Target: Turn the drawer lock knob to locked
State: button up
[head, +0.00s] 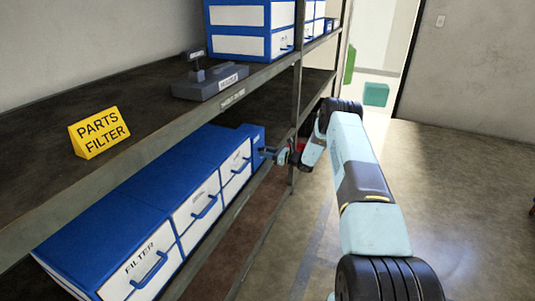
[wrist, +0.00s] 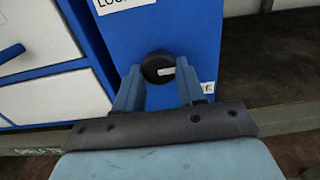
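The lock knob (wrist: 152,68) is round and black with a white pointer mark that points to the right in the wrist view. It sits on a blue panel (wrist: 205,35) at the right end of the drawer unit. My gripper (wrist: 159,76) is open, with one finger on each side of the knob; I cannot tell whether either finger touches it. A white label (wrist: 122,3) reading "LOC…" is cut off at the top edge. In the head view my gripper (head: 264,153) is at the blue end panel (head: 257,138), and the knob is hidden there.
The blue drawer unit (head: 130,190) has white fronts with blue handles and sits on the lower shelf. Above it are a yellow "PARTS FILTER" sign (head: 99,132) and a grey device (head: 208,82). A dark shelf post (head: 297,95) stands close to my gripper. The floor at right is clear.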

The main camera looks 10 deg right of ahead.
jog(key=c, duration=0.5)
jog(key=shift+d, duration=0.2)
jog(key=shift+a, duration=0.15)
